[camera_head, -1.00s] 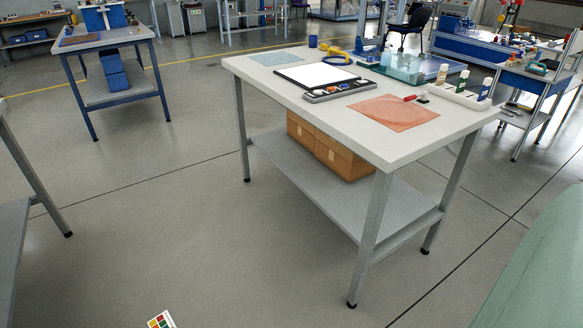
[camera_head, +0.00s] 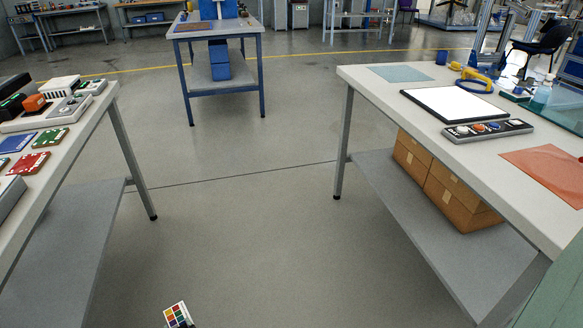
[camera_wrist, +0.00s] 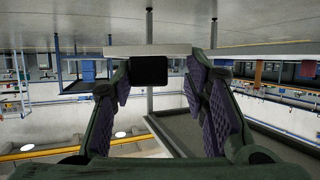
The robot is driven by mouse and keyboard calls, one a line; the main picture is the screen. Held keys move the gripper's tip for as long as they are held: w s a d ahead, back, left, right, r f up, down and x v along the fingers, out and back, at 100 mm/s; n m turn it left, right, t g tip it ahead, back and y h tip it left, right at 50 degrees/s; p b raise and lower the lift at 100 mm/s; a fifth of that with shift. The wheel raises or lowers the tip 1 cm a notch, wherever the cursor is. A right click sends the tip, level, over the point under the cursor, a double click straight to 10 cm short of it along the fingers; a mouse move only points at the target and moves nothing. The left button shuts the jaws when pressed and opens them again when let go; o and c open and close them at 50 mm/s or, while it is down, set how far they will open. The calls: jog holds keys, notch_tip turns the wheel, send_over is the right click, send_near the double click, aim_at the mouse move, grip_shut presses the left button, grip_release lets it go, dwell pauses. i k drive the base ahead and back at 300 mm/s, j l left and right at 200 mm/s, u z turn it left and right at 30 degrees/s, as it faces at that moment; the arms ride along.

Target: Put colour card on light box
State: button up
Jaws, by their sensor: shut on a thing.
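The colour card (camera_head: 178,315), white with several coloured squares, shows at the bottom edge of the head view, over the floor. In the wrist view a dark, flat rectangle (camera_wrist: 149,70), probably the card's back, sits between the fingertips of my gripper (camera_wrist: 158,75). My gripper is shut on it, with purple ridged pads on both sides. The light box (camera_head: 455,103), a white panel with a dark frame, lies flat on the right table. The card is well away from it, in front and to the left. The gripper itself is hidden in the head view.
The right white table (camera_head: 378,95) also bears a control strip (camera_head: 487,130), an orange mat (camera_head: 548,172), a teal mat (camera_head: 400,73) and a yellow tool (camera_head: 476,79). The left table (camera_head: 75,132) holds circuit boards and devices. Open floor (camera_head: 250,230) lies between them.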

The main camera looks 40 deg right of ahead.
aim_at(441, 101)
jog(key=i+l, duration=0.15)
jog(key=i, duration=0.2)
jog(key=i+l, duration=0.15)
jog(key=i, duration=0.25)
jog(key=i+l, duration=0.2)
jog(key=i, duration=0.15)
jog(key=i+j+z, duration=0.1)
jog(key=i, duration=1.1)
jog(key=i+z, duration=0.15)
jog(key=z, duration=2.45)
